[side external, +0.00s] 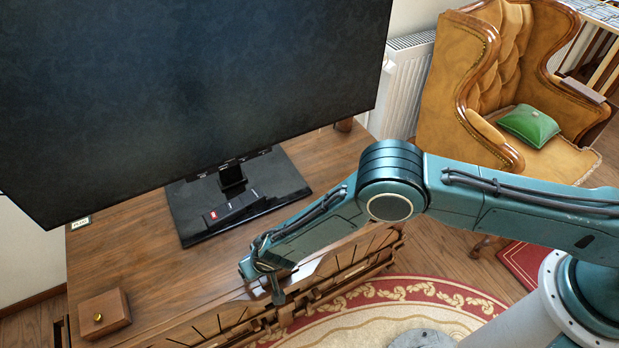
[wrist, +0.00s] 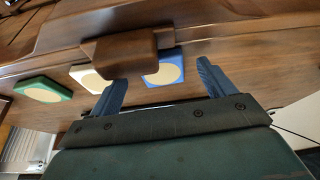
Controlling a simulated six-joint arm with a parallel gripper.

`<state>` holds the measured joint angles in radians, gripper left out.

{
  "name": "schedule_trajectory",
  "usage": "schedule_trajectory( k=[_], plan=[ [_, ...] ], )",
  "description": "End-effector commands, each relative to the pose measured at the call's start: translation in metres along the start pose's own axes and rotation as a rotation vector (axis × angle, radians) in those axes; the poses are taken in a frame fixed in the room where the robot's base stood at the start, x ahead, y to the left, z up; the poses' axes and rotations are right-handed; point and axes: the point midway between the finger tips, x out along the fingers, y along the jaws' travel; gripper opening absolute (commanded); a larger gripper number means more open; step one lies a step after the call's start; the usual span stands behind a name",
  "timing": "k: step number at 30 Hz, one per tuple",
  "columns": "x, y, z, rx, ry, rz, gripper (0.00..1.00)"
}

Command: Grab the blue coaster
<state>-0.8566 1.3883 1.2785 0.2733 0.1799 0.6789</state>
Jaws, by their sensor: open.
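The blue coaster (wrist: 164,72) is a flat square with a blue border and a pale round centre. In the wrist view it lies on a wooden surface, beyond and between my fingertips, partly covered by a brown wooden block. My gripper (wrist: 160,76) is open, with one blue finger on each side of the coaster in the picture and nothing between them. I cannot tell how far the fingertips are from it. In the side view my gripper (side external: 277,292) is at the front edge of the wooden cabinet; no coaster shows there.
The brown wooden block (wrist: 120,53) juts out close by the blue coaster. A white coaster (wrist: 88,79) and a green coaster (wrist: 43,89) lie to its left. A large screen (side external: 200,85) on a black stand (side external: 285,180) and a small wooden box (side external: 105,313) stand on the cabinet top (side external: 150,255).

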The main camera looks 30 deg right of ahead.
Motion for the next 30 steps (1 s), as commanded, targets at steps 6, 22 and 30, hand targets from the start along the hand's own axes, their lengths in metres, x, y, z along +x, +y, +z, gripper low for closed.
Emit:
schedule_trajectory(
  k=[6, 22, 30],
  plan=[
    [0.015, 0.000, -0.001, 0.001, 0.001, 0.001, 0.82],
    [0.017, 0.000, -0.001, 0.000, 0.001, 0.001, 0.82],
    [0.016, 0.000, -0.001, 0.000, 0.001, 0.001, 0.37]
  ],
)
